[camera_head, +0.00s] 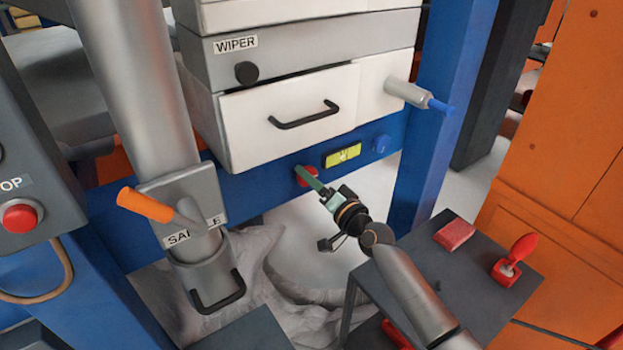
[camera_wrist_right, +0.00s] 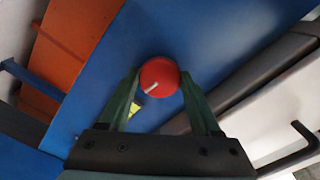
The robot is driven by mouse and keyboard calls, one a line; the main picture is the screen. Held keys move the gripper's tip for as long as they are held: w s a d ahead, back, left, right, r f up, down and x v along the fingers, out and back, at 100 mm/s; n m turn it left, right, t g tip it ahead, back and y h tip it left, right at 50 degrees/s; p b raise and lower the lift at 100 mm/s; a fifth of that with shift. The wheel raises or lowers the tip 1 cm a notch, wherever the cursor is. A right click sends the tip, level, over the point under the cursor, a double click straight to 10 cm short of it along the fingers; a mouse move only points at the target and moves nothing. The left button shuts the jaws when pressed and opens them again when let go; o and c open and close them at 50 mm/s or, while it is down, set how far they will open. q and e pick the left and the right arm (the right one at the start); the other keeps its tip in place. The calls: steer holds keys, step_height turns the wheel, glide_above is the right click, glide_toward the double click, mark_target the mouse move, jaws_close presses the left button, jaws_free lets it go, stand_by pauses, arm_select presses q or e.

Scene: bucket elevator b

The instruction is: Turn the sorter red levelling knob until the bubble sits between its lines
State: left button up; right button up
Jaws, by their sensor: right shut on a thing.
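The red levelling knob (camera_head: 300,172) sits on the blue beam below the white sorter drawer. In the right wrist view the knob (camera_wrist_right: 159,74) is round, with a white mark pointing to the lower left. My right gripper (camera_head: 309,178) has its green fingers on either side of the knob and is shut on it; its fingers also show in the wrist view (camera_wrist_right: 160,92). The yellow-green bubble level (camera_head: 342,155) is on the beam to the right of the knob. Its bubble and lines are too small to read. Part of the level (camera_wrist_right: 135,107) shows beside a finger. My left gripper is out of view.
The drawer handle (camera_head: 304,115) and a grey cylinder with a blue tip (camera_head: 408,93) stick out above. A dark side table (camera_head: 480,285) holds a red block (camera_head: 454,235) and a red-topped tool (camera_head: 515,258).

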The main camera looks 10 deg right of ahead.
steer(key=shift+m, duration=2.2)
steer(key=o, duration=1.3)
steer(key=shift+o, duration=0.2)
steer(key=shift+s, duration=0.1)
steer(key=p+v, duration=0.1)
steer(key=v, duration=1.1)
steer(key=shift+s+p, duration=0.2)
steer(key=shift+p, duration=0.15)
steer(key=shift+d, duration=0.1)
